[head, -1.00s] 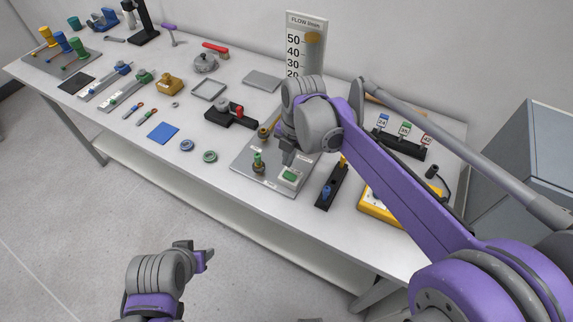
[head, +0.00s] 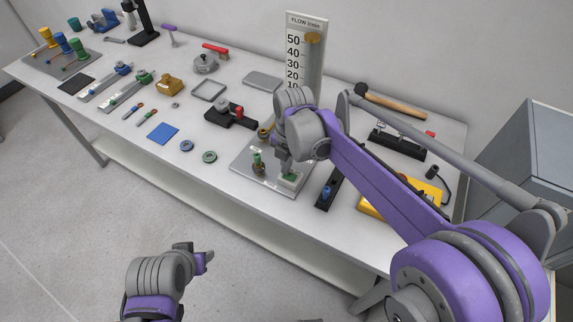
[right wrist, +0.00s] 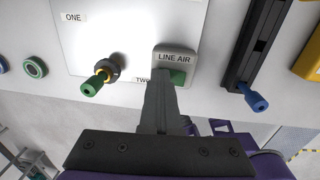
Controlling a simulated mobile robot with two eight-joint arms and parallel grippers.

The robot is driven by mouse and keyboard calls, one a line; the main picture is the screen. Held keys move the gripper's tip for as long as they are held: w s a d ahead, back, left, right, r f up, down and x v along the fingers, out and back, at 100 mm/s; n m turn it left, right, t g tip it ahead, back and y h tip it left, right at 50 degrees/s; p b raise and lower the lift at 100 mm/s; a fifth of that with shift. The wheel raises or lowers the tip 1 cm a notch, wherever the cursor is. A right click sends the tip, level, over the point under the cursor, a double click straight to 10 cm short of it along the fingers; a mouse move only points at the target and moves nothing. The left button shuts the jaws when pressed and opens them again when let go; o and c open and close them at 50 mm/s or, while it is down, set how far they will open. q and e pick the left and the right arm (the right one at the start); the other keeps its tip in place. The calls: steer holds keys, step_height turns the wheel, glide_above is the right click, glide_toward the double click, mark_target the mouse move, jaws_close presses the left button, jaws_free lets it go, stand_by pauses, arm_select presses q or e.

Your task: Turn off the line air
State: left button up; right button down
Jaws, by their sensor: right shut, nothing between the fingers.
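The line air switch is a small light box (head: 291,181) with a green rocker on the grey panel (head: 245,160). In the right wrist view its label reads LINE AIR above the green rocker (right wrist: 178,77). My right gripper (head: 285,171) is shut and empty, with its fingertips (right wrist: 160,82) right at the box, overlapping the rocker's left part. I cannot tell whether they touch it. The flow gauge (head: 304,65) stands behind, its orange float (head: 313,39) near the top. My left gripper (head: 206,259) hangs in front of the table; its jaws are unclear.
A green-handled valve (head: 257,161) stands just left of the switch, also in the wrist view (right wrist: 96,84). A black rail with a blue knob (head: 326,193) lies to the right, then a yellow case (head: 372,206). A hammer (head: 392,101) lies at the back right.

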steer(key=shift+s+d, duration=0.1)
steer(key=shift+s+d, duration=0.15)
steer(key=shift+d, duration=0.05)
steer(key=shift+s+d+r, duration=0.2)
steer(key=shift+d, duration=0.15)
steer(key=shift+a, duration=0.1)
